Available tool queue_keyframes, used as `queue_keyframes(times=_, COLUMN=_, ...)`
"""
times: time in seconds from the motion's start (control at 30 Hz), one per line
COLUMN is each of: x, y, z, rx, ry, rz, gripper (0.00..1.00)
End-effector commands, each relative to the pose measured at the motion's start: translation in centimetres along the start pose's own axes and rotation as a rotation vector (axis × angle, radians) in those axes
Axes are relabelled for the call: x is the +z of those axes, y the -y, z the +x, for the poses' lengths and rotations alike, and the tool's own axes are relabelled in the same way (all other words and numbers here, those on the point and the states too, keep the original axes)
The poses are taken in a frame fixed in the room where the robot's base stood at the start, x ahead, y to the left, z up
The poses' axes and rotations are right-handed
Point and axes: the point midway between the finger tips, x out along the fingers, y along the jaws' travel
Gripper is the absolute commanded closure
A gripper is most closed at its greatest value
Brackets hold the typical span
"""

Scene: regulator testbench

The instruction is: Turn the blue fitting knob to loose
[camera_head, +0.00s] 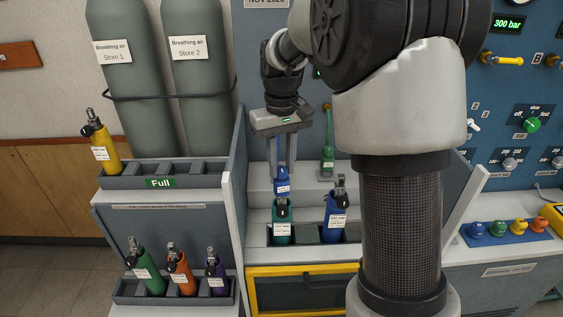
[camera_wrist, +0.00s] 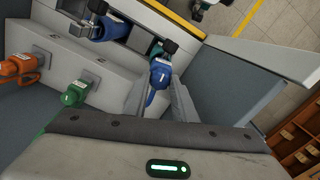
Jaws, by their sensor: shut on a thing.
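The blue fitting (camera_head: 282,187) has a white label and appears just above a teal bottle (camera_head: 282,228) in the rack. Whether it is joined to the bottle's valve I cannot tell. My gripper (camera_head: 283,176) points down from above and is shut on the blue fitting. In the wrist view the blue fitting (camera_wrist: 160,74) shows at the ends of my two fingers, with a piece of blue hose running back between them. The fitting's knob and its setting are not readable.
A blue bottle (camera_head: 336,216) stands to the right in the same rack. A green fitting (camera_head: 327,158) hangs behind; an orange fitting (camera_wrist: 16,66) shows in the wrist view. Grey side panels (camera_head: 236,185) flank the bay. A yellow-framed drawer (camera_head: 305,284) lies below.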

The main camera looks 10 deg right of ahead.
Motion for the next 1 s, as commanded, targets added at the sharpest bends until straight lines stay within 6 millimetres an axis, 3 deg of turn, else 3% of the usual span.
queue_keyframes(times=0.03, x=0.0, y=0.0, z=0.0, rx=0.0, ry=-0.001, rz=0.0, gripper=0.98)
queue_keyframes(times=0.07, x=0.0, y=0.0, z=0.0, rx=0.0, ry=-0.001, rz=0.001, gripper=0.72)
queue_keyframes(times=0.17, x=0.0, y=0.0, z=0.0, rx=0.0, ry=-0.001, rz=0.001, gripper=0.56)
queue_keyframes(times=0.57, x=-0.1, y=0.0, z=-0.8, rx=0.0, ry=-0.002, rz=0.002, gripper=0.56)
queue_keyframes(times=0.77, x=-0.1, y=0.0, z=-4.7, rx=0.001, ry=-0.005, rz=0.002, gripper=0.56)
queue_keyframes(times=1.0, x=-0.1, y=0.0, z=-10.7, rx=0.001, ry=-0.005, rz=0.002, gripper=0.56)
